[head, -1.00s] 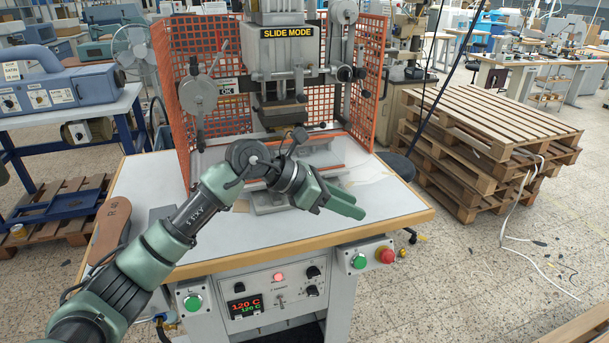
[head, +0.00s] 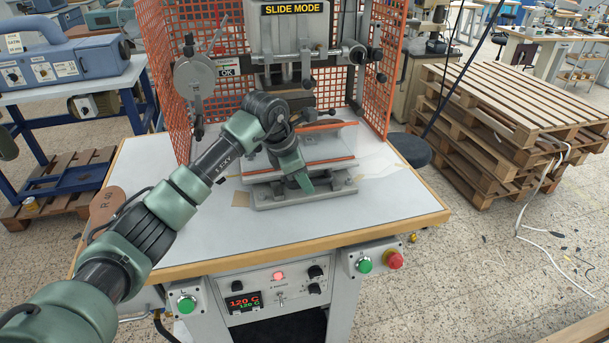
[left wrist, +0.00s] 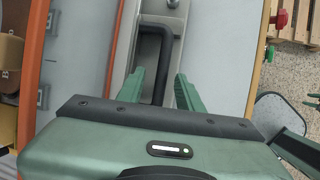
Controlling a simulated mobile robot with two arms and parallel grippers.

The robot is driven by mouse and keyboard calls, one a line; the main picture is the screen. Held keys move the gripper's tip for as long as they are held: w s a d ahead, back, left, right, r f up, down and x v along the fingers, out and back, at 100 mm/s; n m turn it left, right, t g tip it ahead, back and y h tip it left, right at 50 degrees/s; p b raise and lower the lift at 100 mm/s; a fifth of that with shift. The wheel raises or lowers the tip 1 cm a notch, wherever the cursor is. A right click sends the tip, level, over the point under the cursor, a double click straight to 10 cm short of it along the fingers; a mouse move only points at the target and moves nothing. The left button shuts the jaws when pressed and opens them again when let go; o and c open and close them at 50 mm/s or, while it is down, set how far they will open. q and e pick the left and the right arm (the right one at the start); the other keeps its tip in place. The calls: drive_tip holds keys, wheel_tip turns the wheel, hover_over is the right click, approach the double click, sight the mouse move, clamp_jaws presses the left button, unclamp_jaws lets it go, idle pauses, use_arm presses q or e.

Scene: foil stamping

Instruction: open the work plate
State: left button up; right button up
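The work plate (head: 338,142) is a light grey plate with orange strips along its edges. It sits low on a grey base (head: 272,195) on the press table, in front of the press head marked SLIDE MODE. My left gripper (head: 306,188) points down at the plate's front edge and hides part of it. In the left wrist view, a dark U-shaped handle (left wrist: 160,62) lies between the two green fingers of my left gripper (left wrist: 162,88). The fingers stand apart, with visible gaps to the handle. My right gripper is not seen in the head view.
The press head (head: 292,38) hangs above the back of the plate, with orange mesh guards (head: 163,75) at the sides. The front panel has green buttons (head: 364,265) and a red button (head: 393,260). The white tabletop (head: 385,205) is clear to the right.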

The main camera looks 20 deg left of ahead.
use_arm(q)
drive_tip(key=shift+s, duration=0.1)
clamp_jaws()
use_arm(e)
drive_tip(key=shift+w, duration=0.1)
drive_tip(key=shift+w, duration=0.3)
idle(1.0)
